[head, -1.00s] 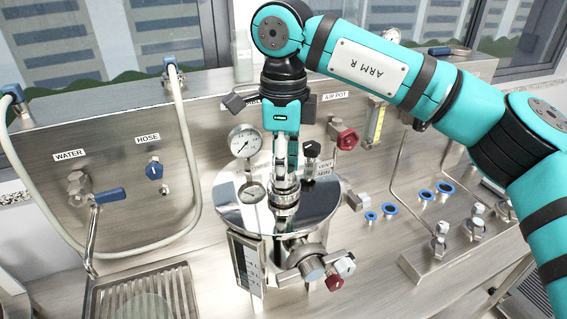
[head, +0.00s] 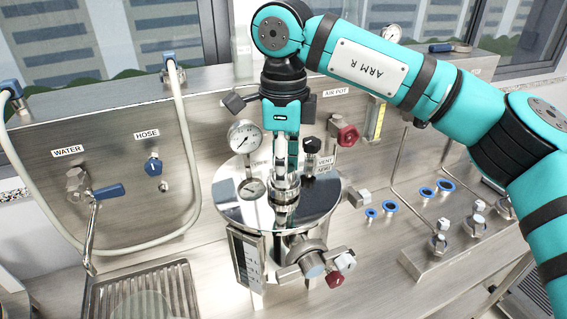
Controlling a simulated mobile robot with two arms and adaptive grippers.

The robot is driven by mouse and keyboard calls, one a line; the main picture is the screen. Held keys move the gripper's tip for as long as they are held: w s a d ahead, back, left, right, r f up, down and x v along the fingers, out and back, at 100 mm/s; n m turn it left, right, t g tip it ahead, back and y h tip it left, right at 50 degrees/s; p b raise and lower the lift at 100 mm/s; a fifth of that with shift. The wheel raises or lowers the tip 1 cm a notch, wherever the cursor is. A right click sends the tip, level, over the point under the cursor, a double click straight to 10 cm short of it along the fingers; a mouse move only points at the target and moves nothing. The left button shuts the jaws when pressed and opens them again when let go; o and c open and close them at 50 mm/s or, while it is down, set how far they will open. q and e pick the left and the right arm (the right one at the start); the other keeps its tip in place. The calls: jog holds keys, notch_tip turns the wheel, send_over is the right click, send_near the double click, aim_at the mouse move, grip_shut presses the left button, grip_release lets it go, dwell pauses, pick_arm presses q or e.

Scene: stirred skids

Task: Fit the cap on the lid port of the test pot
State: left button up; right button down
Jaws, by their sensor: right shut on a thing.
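The test pot's shiny round lid (head: 236,208) is in the middle of the head view. My right gripper (head: 285,172) reaches straight down over the lid's middle and is shut on a small metal cap (head: 285,182). The cap appears upright, right over or on the ringed metal lid port (head: 283,196). The gripper fingers and the cap hide most of the port, so I cannot tell whether the cap is seated. My left gripper is not in view.
A pressure gauge (head: 243,137) stands left of the gripper and a black vent knob (head: 312,145) right of it, both close. A red knob (head: 348,135) is behind right. A valve (head: 312,265) juts out in front. A sink drainer (head: 140,295) lies front left.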

jog(key=shift+c, duration=2.3)
grip_release()
jog(key=shift+r+p, duration=2.95)
jog(key=shift+r, duration=1.1)
jog(key=shift+f, duration=0.1)
